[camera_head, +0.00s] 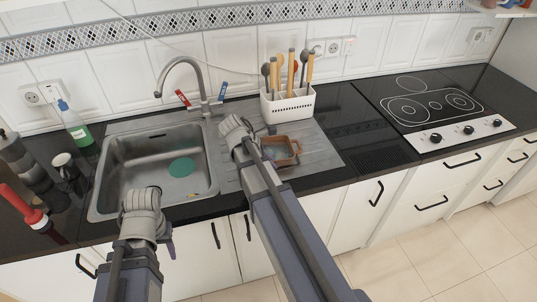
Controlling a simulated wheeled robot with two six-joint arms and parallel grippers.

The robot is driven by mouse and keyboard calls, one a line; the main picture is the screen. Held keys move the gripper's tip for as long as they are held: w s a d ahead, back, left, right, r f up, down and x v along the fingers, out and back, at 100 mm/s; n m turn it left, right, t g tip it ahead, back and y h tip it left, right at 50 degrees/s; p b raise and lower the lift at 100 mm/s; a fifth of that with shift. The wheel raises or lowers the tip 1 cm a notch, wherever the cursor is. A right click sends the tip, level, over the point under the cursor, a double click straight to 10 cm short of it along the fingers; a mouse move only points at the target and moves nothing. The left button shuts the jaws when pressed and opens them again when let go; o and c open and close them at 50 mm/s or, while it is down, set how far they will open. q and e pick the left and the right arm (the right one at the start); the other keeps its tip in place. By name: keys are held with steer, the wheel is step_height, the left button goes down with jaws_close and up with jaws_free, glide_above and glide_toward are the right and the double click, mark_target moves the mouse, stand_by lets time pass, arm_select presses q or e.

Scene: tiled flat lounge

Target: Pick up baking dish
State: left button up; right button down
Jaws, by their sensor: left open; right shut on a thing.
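The baking dish (285,149) is a small brown dish with a greyish inside, at the drainboard (315,158) right of the sink. My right arm reaches over the counter, and its gripper (262,136) is shut on the dish at its left side. The arm hides part of the dish, and I cannot tell whether the dish touches the drainboard. My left gripper (143,203) is open, in front of the sink's near edge and well apart from the dish; its fingers are mostly hidden.
A white utensil holder (287,106) stands just behind the dish. The steel sink (150,170) with its tall tap (182,65) is to the left. The hob (435,105) is right.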

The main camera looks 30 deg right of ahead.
arm_select(q)
steer(key=shift+r+p, duration=0.3)
arm_select(e)
steer(key=shift+r, duration=0.25)
arm_select(q)
step_height(320, 180, up, 9)
steer(key=p, duration=0.9)
steer(key=shift+r, duration=0.2)
arm_select(e)
step_height(320, 180, up, 9)
steer(key=shift+r, duration=0.2)
steer(key=shift+d, duration=0.15)
